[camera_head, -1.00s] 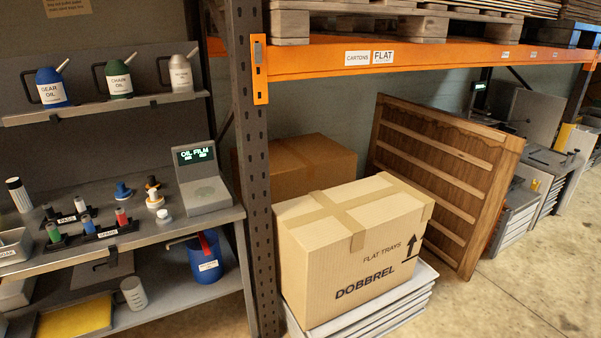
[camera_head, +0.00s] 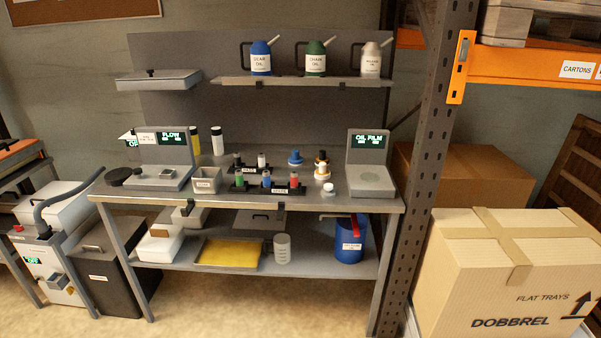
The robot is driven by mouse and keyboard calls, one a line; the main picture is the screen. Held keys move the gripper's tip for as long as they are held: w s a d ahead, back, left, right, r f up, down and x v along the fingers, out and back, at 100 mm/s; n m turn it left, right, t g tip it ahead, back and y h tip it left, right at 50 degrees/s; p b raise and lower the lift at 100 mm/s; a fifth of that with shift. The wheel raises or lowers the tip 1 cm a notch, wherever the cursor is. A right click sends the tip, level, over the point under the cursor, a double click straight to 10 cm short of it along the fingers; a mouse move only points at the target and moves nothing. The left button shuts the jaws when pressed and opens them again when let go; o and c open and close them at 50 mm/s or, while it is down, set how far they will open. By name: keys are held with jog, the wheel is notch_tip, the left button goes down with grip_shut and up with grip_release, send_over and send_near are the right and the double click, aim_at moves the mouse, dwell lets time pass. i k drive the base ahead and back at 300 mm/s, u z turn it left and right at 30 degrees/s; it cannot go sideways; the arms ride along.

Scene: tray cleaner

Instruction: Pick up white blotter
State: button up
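Several small knobbed pieces stand on the workbench top in the head view, right of the middle. One is blue (camera_head: 295,158). One is white with an orange-brown part (camera_head: 321,172) at or just behind it; at this size I cannot separate the two cleanly. A small low white piece (camera_head: 328,189) stands in front of them. The white blotter is likely among these white pieces, but I cannot tell which one. My gripper is not in view.
The workbench (camera_head: 240,205) also bears racks of small bottles (camera_head: 266,184), an oil film device (camera_head: 369,172) and a flow device (camera_head: 160,165). A shelf with oil cans (camera_head: 315,60) overhangs it. A rack post (camera_head: 428,150) and a large carton (camera_head: 500,275) stand right.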

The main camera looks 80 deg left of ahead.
aim_at(322, 174)
jog(key=z, duration=0.95)
jog(key=k, duration=0.1)
jog(key=u, duration=2.4)
jog(key=k, duration=0.25)
jog(key=u, duration=2.2)
jog(key=k, duration=0.65)
jog(key=z, duration=0.3)
jog(key=i, duration=0.6)
jog(key=z, duration=0.1)
